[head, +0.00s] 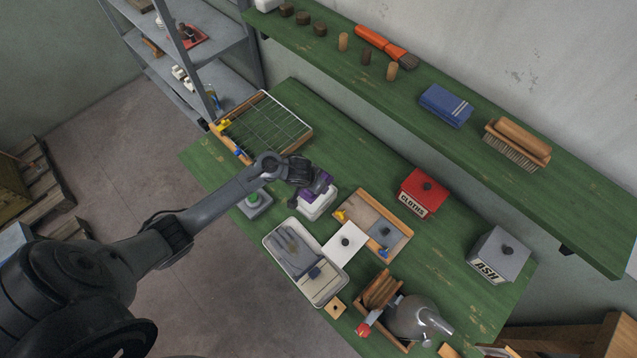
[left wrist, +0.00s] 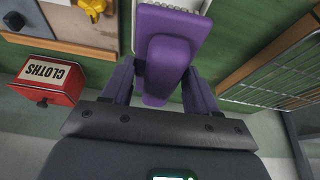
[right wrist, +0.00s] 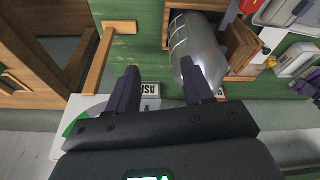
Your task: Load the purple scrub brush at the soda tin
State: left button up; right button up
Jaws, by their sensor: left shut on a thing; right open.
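My left gripper (head: 311,180) is shut on the purple scrub brush (head: 323,183). The brush also shows between its fingers in the left wrist view (left wrist: 168,55), with pale bristles at its far side. The brush is over or at a white container (head: 316,207); I cannot tell whether they touch. A flat white square with a dark knob (head: 345,243) lies nearby, like a lid. My right gripper (right wrist: 160,88) is open and empty in the right wrist view, and does not show in the head view.
A tray (head: 268,240) with grey items lies in front, beside a wooden board (head: 352,203). The red cloths tin (head: 424,192) and grey ash tin (head: 498,256) stand toward the right. A metal smoker (head: 410,318) is at the front. A wire-mesh frame (head: 270,128) lies at the back left.

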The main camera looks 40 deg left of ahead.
pick_arm(q)
jog(key=shift+f+b, duration=2.4)
jog(key=shift+b, duration=0.45)
jog(key=shift+f, duration=0.5)
jog(key=shift+f, duration=0.1)
dwell(0.9)
notch_tip(320, 180, up, 6)
jog(key=p, duration=0.7)
jog(key=shift+r+p, duration=0.25)
jog(key=shift+p, duration=0.15)
jog(key=shift+r+p, duration=0.3)
jog(key=shift+p, duration=0.15)
